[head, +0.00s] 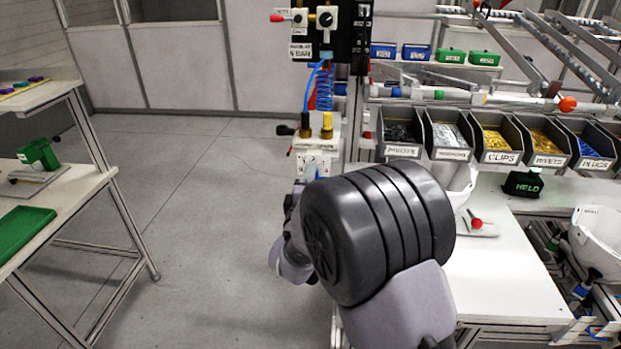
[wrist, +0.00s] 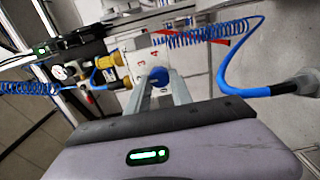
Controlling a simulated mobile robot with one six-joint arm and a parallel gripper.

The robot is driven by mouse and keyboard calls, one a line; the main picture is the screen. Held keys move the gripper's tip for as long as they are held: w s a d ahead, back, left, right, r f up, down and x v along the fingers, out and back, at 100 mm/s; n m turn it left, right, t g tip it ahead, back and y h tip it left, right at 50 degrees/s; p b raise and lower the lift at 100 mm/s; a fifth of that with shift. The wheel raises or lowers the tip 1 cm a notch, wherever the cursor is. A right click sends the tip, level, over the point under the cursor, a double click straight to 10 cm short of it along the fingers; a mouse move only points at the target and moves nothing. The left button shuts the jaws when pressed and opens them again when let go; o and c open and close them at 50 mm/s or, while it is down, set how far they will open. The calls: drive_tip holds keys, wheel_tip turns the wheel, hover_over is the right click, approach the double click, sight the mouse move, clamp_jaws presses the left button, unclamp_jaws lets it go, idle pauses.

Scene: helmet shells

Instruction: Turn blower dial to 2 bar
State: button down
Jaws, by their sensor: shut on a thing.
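The blower dial (wrist: 158,74) is a small blue knob on a white plate (wrist: 149,55) marked with red numbers; a 3 and a 4 are readable. My gripper (wrist: 158,81) has its two grey fingers on either side of the knob, shut on it. The fingers and the knob's edge hide the pointer, so I cannot tell the setting. In the head view the white plate (head: 317,160) shows just above my arm. My dark arm joint hides the gripper and most of the dial there.
Brass fittings (head: 326,126) and a blue coiled hose (head: 324,88) are close above the plate. A blue hose (wrist: 237,75) loops at its right in the wrist view. Part bins (head: 498,143) and a white workbench (head: 515,265) are on the right.

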idle(0.3)
drive_tip(key=c, duration=1.1)
unclamp_jaws()
drive_tip(key=shift+c, duration=0.2)
drive_tip(key=s+p, duration=0.1)
drive_tip(key=s, duration=1.6)
drive_tip(key=shift+s+a, duration=0.25)
